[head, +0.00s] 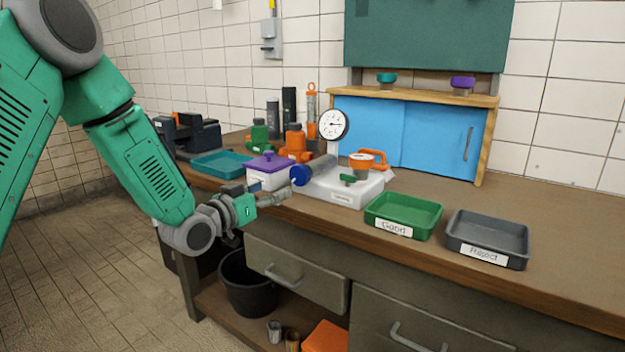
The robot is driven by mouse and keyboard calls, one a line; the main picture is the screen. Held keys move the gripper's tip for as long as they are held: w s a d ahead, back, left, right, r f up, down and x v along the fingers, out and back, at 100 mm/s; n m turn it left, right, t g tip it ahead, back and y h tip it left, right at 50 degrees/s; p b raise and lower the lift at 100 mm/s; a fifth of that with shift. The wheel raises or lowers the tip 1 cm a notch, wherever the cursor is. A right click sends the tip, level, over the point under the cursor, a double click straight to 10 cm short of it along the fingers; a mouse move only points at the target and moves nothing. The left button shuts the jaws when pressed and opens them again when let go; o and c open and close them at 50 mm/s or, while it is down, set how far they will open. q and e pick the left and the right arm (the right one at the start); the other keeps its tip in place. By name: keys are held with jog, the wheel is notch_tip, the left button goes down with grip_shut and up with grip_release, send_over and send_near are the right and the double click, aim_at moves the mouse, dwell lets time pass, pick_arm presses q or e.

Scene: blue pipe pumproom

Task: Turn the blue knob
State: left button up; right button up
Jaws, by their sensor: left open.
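The blue knob (300,175) is at the left end of a grey cylinder on a white test block (345,191) on the workbench. A round white dial gauge (333,125) stands up behind the block. My left gripper (283,196) is in front of the bench edge, open and empty, with its fingers pointing right. It is just below and left of the blue knob and looks apart from it, though the depth gap is hard to tell. My right gripper is not in view.
A white box with a purple lid (268,172) stands just behind my left gripper. A green handle (348,179) and an orange clamp (372,159) are on or by the block. Green (403,214) and grey (488,238) trays lie to the right.

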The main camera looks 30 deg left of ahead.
aim_at(297, 178)
pick_arm(q)
jog(key=w, duration=0.3)
jog(key=w+b, duration=0.1)
jog(key=w, duration=0.2)
jog(key=w+d, duration=0.1)
jog(key=w, duration=0.3)
jog(key=shift+f, duration=0.1)
jog(key=shift+w+b, duration=0.3)
jog(key=shift+w, duration=0.4)
jog(key=c, duration=1.2)
